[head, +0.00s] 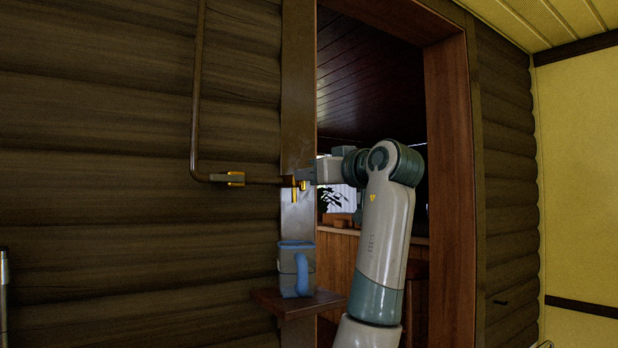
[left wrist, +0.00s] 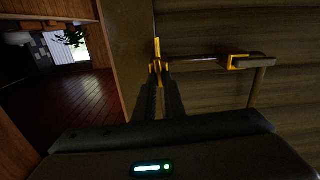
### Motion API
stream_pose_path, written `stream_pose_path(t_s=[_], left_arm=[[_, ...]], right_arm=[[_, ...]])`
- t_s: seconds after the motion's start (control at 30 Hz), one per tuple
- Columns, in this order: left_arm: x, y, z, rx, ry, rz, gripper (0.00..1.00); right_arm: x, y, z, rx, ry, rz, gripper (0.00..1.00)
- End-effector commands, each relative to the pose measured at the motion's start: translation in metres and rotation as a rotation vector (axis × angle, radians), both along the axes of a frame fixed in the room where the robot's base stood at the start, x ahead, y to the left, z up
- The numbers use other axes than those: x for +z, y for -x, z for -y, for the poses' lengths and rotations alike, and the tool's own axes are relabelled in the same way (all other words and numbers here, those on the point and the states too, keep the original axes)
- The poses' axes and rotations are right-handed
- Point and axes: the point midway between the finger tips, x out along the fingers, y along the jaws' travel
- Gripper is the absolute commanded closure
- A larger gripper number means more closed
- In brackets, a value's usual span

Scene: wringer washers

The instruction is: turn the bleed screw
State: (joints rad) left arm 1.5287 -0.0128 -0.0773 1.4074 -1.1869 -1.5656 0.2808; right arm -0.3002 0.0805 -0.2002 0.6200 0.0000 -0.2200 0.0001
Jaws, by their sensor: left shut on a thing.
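The bleed screw (head: 295,192) is a small brass-yellow piece at the end of a thin pipe, in front of the door post; my gripper partly covers it. In the left wrist view the bleed screw (left wrist: 157,50) stands upright between my fingertips. My left gripper (head: 300,178) reaches it from the right, and its two fingers (left wrist: 158,84) are shut on its lower part. The pipe (head: 196,90) runs down the log wall and bends right, through a yellow bracket (head: 236,179), to the screw. My right gripper is not in view.
A grey jug with a blue handle (head: 301,275) stands on a small wooden shelf (head: 320,303) below the screw. An open doorway with a wooden frame (head: 450,180) lies behind and right of my arm. The log wall left of the pipe is bare.

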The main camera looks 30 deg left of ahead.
Motion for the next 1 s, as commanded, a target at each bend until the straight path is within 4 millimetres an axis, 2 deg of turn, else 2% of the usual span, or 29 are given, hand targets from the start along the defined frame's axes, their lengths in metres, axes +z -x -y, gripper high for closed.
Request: stream_pose_path(t_s=[0.5, 1.0], left_arm=[[-0.002, 0.004, -0.001, -0.003, 0.141, 0.343, 1.0], [-0.002, 0.007, -0.003, -0.001, 0.263, 0.638, 1.0]], right_arm=[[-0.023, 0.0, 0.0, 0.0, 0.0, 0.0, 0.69], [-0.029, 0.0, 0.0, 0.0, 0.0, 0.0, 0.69]])
